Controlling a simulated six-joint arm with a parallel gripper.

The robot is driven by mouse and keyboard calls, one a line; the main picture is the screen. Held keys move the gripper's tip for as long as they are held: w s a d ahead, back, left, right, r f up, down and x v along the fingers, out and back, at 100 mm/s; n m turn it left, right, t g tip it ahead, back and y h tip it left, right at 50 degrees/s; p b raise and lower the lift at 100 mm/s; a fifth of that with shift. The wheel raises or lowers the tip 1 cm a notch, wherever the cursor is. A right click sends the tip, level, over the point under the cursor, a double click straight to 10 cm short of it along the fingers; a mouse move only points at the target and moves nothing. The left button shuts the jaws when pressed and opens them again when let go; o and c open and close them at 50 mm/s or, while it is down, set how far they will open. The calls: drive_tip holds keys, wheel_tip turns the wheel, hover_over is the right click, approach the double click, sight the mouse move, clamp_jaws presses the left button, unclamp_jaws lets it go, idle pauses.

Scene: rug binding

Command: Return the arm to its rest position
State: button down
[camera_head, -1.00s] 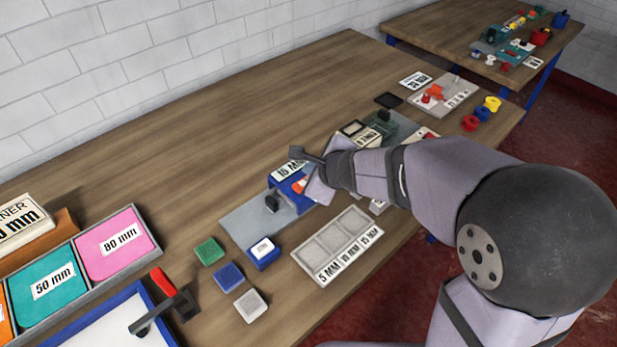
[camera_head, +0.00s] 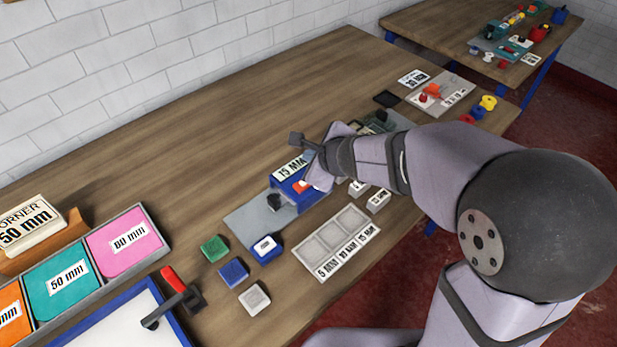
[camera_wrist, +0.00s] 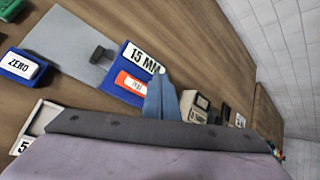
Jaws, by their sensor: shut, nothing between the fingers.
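My gripper (camera_wrist: 162,97) shows in the wrist view as two blue-grey fingers, shut together with nothing between them. In the head view my arm reaches in from the right, and its wrist (camera_head: 340,157) is over the far side of the bench, by the blue device labelled 15 MM (camera_head: 292,190). The fingertips are hard to make out there. In the wrist view the fingers overlap the right end of the same blue device (camera_wrist: 128,82). I cannot tell whether they touch it or are above it.
The wooden bench (camera_head: 200,130) is clear along the wall. A grey three-pocket tray (camera_head: 335,240), a blue ZERO block (camera_head: 266,247) and green, blue and grey blocks stand in front. A sample rack (camera_head: 75,270) and a red-handled lever (camera_head: 174,280) are at left. More fixtures stand behind my wrist.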

idle(0.5)
drive_tip(key=shift+s+a+n, duration=0.15)
drive_tip(key=shift+a+n, duration=0.1)
drive_tip(key=shift+n, duration=0.35)
drive_tip(key=s+f+n+g, duration=0.2)
drive_tip(key=s+n, duration=0.2)
drive_tip(key=n, duration=0.1)
drive_tip(key=s+f+n+g, duration=0.2)
drive_tip(key=s+n, duration=0.3)
drive_tip(key=s+a+f+n+g, duration=0.1)
drive_tip(key=s+f+n+g, duration=0.1)
drive_tip(key=s+n, duration=0.3)
drive_tip(key=shift+s+f+n+y, duration=0.1)
drive_tip(key=shift+f+n+y, duration=0.2)
drive_tip(key=shift+f, duration=0.15)
drive_tip(key=s+d+f+n+g+h, duration=0.1)
drive_tip(key=s+d, duration=0.1)
drive_tip(key=s+d+f+n+g+h, duration=0.1)
drive_tip(key=s+d+n, duration=0.1)
drive_tip(key=d, duration=0.1)
drive_tip(key=s+d+n, duration=0.2)
drive_tip(key=s+d, duration=0.1)
drive_tip(key=shift+d+f+g+h, duration=0.2)
drive_tip(key=shift+f+g+h, duration=0.2)
drive_tip(key=s+d+r+h, duration=0.1)
drive_tip(key=d+h, duration=0.1)
drive_tip(key=d, duration=0.8)
drive_tip(key=shift+d+t, duration=0.25)
drive_tip(key=shift+t, duration=0.05)
drive_tip(key=shift+s+r, duration=0.1)
